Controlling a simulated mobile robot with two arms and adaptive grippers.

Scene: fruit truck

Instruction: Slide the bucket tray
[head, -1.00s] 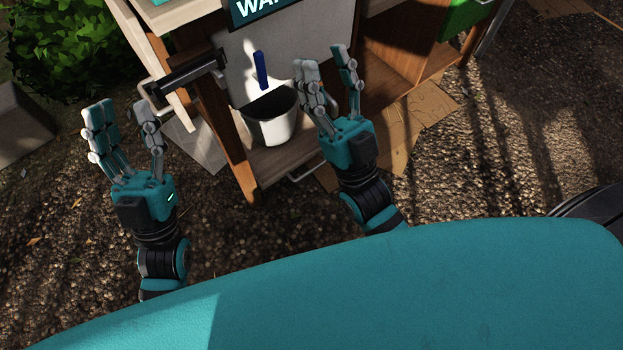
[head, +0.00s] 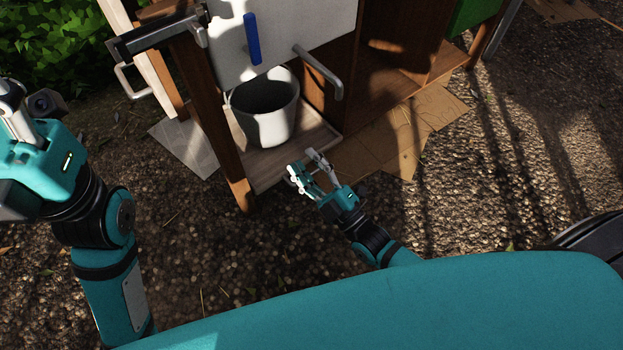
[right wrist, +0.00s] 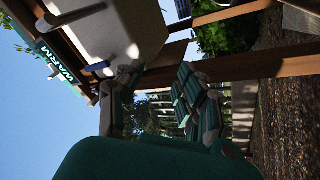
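The bucket tray (head: 262,175) is a pale wooden board low inside the brown cart frame. A white bucket (head: 268,127) stands upright on it. My right gripper (head: 304,163) is low, close to the tray's front edge, where its fingers cover the tray handle. I cannot tell whether they touch the handle. In the right wrist view, my right gripper's fingers (right wrist: 157,85) are spread, with nothing visible between them. My left gripper (head: 14,100) is at the left edge of the head view, partly cut off, well away from the tray.
A white panel (head: 290,35) with a blue handle (head: 252,38) hangs above the bucket. A grey bar handle (head: 320,72) sticks out right of it. A wooden leg (head: 232,165) stands left of the tray. Gravel in front is clear; cardboard (head: 410,125) lies at right.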

